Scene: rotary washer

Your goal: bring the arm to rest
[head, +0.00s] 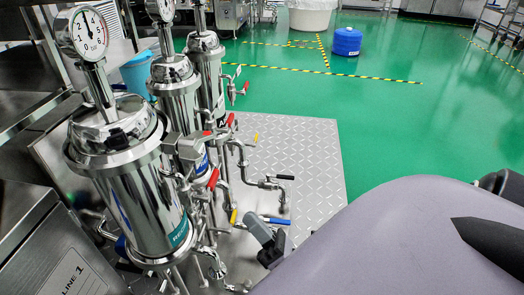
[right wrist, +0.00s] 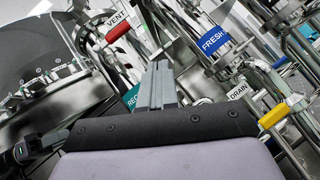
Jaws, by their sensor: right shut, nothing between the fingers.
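My right gripper (head: 255,224) is low in the middle of the head view, beside the valves of the nearest steel housing (head: 140,190). Its grey fingers (right wrist: 157,85) stand together in the right wrist view, shut with nothing between them. A blue valve handle (head: 276,221) and a yellow handle (head: 233,216) are close to the fingers in the head view; I cannot tell whether they touch. My right arm (head: 400,240) fills the lower right and hides the floor there. My left gripper is not in view.
Several valves with red handles (head: 213,178) crowd the pipes. The right wrist view shows a red VENT handle (right wrist: 118,32), a blue FRESH label (right wrist: 214,41) and a yellow handle (right wrist: 273,116). The diamond plate (head: 310,160) and green floor (head: 400,130) are open. A blue drum (head: 346,42) stands far back.

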